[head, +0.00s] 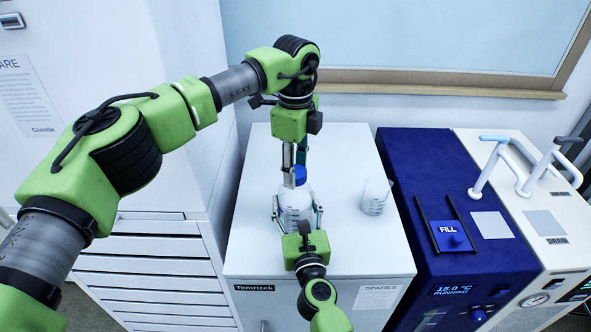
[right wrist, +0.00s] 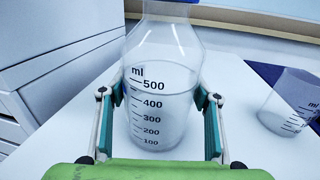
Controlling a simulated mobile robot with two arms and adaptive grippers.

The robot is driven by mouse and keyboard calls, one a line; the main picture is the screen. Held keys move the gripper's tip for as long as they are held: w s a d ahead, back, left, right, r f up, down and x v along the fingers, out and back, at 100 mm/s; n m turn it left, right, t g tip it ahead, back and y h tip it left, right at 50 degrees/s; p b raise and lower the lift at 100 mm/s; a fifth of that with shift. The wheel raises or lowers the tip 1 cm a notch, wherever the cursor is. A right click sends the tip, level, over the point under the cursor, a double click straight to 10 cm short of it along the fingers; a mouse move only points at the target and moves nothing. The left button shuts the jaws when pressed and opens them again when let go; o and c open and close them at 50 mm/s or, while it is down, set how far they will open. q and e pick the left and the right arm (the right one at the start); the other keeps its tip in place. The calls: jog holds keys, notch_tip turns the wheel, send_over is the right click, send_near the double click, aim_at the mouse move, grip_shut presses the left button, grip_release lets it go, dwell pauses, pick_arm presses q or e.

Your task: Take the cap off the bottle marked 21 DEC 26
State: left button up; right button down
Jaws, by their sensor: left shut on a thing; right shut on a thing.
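A clear bottle (head: 296,203) with a blue cap (head: 300,173) stands upright on the white cabinet top. My left gripper (head: 295,178) comes down from above and is shut on the blue cap, partly hiding it. My right gripper (head: 297,212) reaches in from the front and is shut on the bottle's body, one finger on each side. In the right wrist view the bottle (right wrist: 155,105) shows ml marks up to 500 between the fingers (right wrist: 163,122).
A clear beaker (head: 375,196) stands to the right of the bottle on the white cabinet (head: 345,145). Further right are a blue unit (head: 415,165) marked FILL and a white unit (head: 545,200) marked DRAIN with raised handles. A tall cabinet with drawers (head: 150,265) stands at left.

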pick_arm(q)
jog(key=shift+r, duration=0.9)
jog(key=shift+r, duration=2)
pick_arm(e)
jog(key=c, duration=0.7)
grip_release()
jog(key=shift+o, duration=0.2)
